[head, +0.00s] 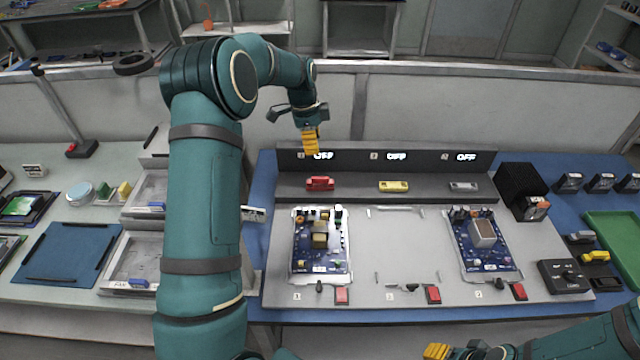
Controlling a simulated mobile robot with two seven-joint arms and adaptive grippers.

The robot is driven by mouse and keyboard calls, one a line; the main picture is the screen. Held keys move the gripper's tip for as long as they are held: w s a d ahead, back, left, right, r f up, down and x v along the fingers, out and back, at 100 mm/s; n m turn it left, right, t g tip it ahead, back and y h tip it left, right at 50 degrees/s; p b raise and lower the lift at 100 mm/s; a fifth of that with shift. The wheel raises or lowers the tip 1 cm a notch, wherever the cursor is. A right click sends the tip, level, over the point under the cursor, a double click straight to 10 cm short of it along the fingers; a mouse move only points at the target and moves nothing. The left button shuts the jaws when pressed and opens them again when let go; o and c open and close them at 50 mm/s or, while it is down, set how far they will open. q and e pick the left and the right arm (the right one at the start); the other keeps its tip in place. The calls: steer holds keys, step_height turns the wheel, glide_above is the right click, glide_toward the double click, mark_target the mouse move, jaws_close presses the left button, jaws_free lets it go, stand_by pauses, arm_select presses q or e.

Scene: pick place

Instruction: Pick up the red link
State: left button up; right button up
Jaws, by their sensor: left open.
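The red link (320,184) lies on the dark raised ledge of the test station, at the left end of a row below the first OFF display. My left gripper (311,143) hangs above and slightly left of the red link, with its yellow fingertips pointing down. It is open and empty, apart from the link. My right gripper (455,352) shows only partly at the bottom edge, far from the link, and its opening cannot be made out.
A yellow link (393,187) and a grey link (463,187) share the ledge (430,190). Circuit boards (305,268) (500,262) stand on the panel in front. A black box (521,186) and green tray (620,240) are at right. My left arm covers the left-centre.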

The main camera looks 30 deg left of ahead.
mark_target(320, 178)
arm_select(q)
steer(key=f, duration=0.5)
steer(key=d+f+b, duration=0.1)
steer(key=f, duration=0.2)
steer(key=shift+w+d+f, duration=0.1)
steer(key=shift+w+f, duration=0.2)
steer(key=shift+f, duration=0.05)
steer(key=f, duration=0.3)
steer(key=f+b, duration=0.1)
steer(key=shift+d+f, duration=0.2)
steer(key=shift+d, duration=0.2)
steer(key=shift+f, duration=0.4)
jaws_close()
